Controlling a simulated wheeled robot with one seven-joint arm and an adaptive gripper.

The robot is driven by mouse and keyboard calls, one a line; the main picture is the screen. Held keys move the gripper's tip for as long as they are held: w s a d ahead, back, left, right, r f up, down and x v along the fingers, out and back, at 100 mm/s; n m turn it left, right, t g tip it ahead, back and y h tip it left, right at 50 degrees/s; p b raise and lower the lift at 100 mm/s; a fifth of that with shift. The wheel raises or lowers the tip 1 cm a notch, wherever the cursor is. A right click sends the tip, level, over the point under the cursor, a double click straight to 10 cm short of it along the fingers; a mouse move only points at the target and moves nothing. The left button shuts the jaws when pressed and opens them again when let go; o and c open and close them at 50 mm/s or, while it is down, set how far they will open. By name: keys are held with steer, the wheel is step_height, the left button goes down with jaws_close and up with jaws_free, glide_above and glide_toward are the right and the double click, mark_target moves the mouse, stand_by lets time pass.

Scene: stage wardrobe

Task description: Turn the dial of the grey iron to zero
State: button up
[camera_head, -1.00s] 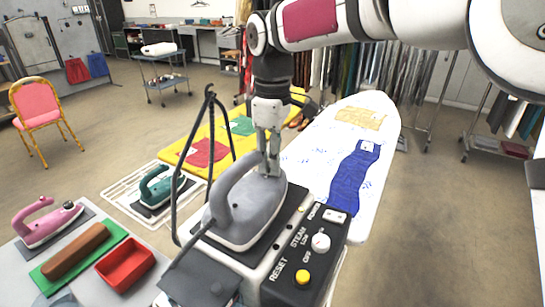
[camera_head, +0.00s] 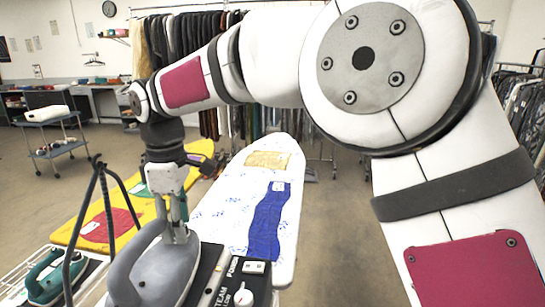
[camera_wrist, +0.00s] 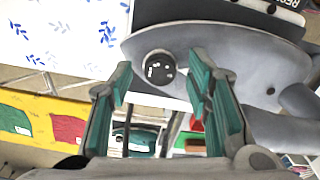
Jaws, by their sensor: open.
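The grey iron (camera_head: 165,272) sits on its black and white steam station (camera_head: 222,282), low in the head view, its lower part cut off. In the wrist view the iron's grey body (camera_wrist: 220,48) carries a round black dial (camera_wrist: 158,68) with white marks. My gripper (camera_head: 178,238) points down at the iron beside its handle. In the wrist view its two green-padded fingers (camera_wrist: 162,66) are apart, with the dial appearing between their tips. Contact with the dial cannot be told. The dial is not discernible in the head view, and its setting is too small to read.
The station has a white knob (camera_head: 243,297) and a power switch (camera_head: 254,267). A dark stand (camera_head: 98,210) rises left of the iron. A green iron (camera_head: 45,278) stands further left. A white ironing board (camera_head: 228,205) with blue cloth (camera_head: 268,225) lies behind.

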steer(key=m+p, duration=0.1)
steer(key=m, duration=0.3)
steer(key=shift+s, duration=0.1)
steer(key=m+p, duration=0.1)
steer(key=m, duration=0.4)
steer(key=shift+r, duration=0.1)
steer(key=m+p, duration=0.1)
steer(key=m, duration=0.3)
steer(key=shift+m, duration=0.3)
steer(key=m+p, duration=0.1)
steer(key=m, duration=0.3)
steer(key=shift+p, duration=0.4)
steer(key=m+p, duration=0.1)
steer(key=m, duration=0.4)
steer(key=m+p, duration=0.1)
steer(key=m, duration=0.3)
steer(key=shift+m, duration=0.3)
steer(key=m, duration=0.9)
step_height(320, 180, up, 14)
steer(key=b, duration=0.2)
steer(key=s+d+r+n+t, duration=0.1)
steer(key=d+r+n, duration=0.1)
steer(key=d, duration=1)
steer(key=s+d+r+n+t+y, duration=0.1)
steer(key=d+n, duration=0.4)
steer(key=d, duration=0.8)
step_height(320, 180, up, 2)
steer(key=shift+s+d+r, duration=0.1)
steer(key=shift+s+d, duration=0.05)
steer(key=shift+s, duration=0.4)
